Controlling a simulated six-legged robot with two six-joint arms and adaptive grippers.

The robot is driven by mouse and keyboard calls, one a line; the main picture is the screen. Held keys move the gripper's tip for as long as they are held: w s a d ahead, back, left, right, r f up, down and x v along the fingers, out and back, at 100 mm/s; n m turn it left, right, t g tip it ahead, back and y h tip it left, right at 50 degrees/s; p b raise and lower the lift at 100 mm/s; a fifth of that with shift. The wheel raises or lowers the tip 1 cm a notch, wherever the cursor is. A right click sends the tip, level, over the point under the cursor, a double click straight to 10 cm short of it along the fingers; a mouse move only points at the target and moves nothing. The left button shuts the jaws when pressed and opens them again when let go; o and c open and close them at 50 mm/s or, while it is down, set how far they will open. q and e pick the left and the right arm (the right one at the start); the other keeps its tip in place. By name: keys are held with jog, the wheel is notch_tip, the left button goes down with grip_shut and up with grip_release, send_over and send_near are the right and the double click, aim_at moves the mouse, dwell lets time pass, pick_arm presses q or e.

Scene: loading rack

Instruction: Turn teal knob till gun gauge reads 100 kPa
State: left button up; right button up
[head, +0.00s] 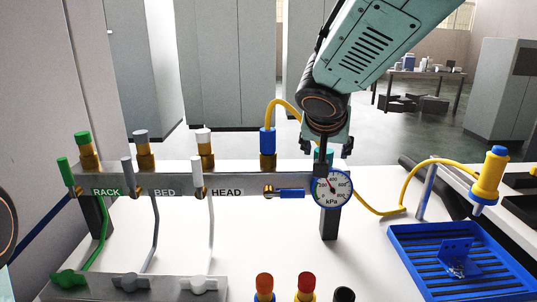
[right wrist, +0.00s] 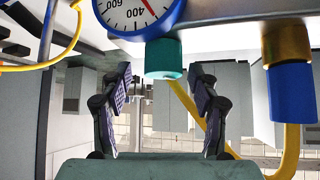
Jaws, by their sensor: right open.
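The teal knob (right wrist: 164,58) sits under the gauge in the right wrist view, between the fingertips of my right gripper (right wrist: 162,82). The fingers are apart with a gap on each side of the knob. In the head view my right gripper (head: 326,146) is above the gauge and mostly hides the knob. The round white gun gauge (head: 332,188) has a blue rim and kPa marking. Its needle is small; I cannot read it exactly. In the right wrist view the gauge (right wrist: 138,12) is cut off by the top edge. My left gripper is out of view.
A metal rail (head: 240,183) carries green, grey and white valves labelled RACK, BED and HEAD. A blue fitting (head: 267,141) with a yellow hose stands left of my gripper. A yellow gun (head: 488,178) and a blue tray (head: 462,262) are at the right.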

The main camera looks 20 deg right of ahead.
jog(key=shift+w+d+f, duration=0.2)
jog(key=shift+w+f, duration=0.2)
jog(key=shift+f, duration=0.1)
jog(key=shift+w+a+f, duration=0.1)
jog(key=shift+w+f, duration=0.1)
jog(key=shift+w, duration=0.15)
jog(key=shift+s+r, duration=0.1)
jog(key=shift+s, duration=0.05)
jog(key=shift+d, duration=0.2)
jog(key=shift+c, duration=0.8)
jog(key=shift+a, duration=0.2)
jog(key=c, duration=1)
jog(key=shift+d, duration=0.1)
jog(key=shift+n+b, duration=0.3)
jog(key=shift+b, duration=0.1)
